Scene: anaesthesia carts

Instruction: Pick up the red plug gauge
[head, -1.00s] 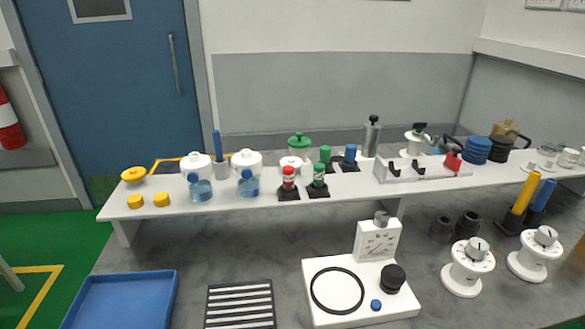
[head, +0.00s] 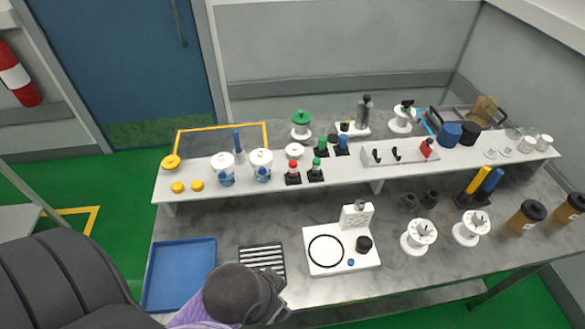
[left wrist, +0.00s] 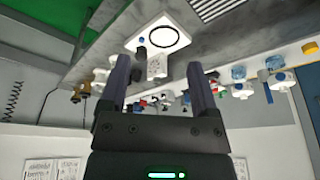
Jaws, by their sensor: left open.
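The red plug gauge (head: 292,174) appears to be the red-topped, white-banded piece upright in a small black base on the white shelf. A similar green-topped piece (head: 316,170) stands just right of it. My left gripper (head: 272,302) is at the bottom of the head view, in front of the shelf and well apart from the gauge. In the left wrist view its two fingers (left wrist: 160,85) are spread with nothing between them. That view looks upside down, and the gauge is too small to make out there. My right gripper is not in view.
The white shelf (head: 220,199) holds white jars, yellow knobs and a rack with a red item (head: 427,148). Green (head: 321,148) and blue (head: 342,146) pieces stand behind the gauge. Below are a blue tray (head: 180,275), a slotted black plate (head: 262,258) and a white dial stand (head: 340,262).

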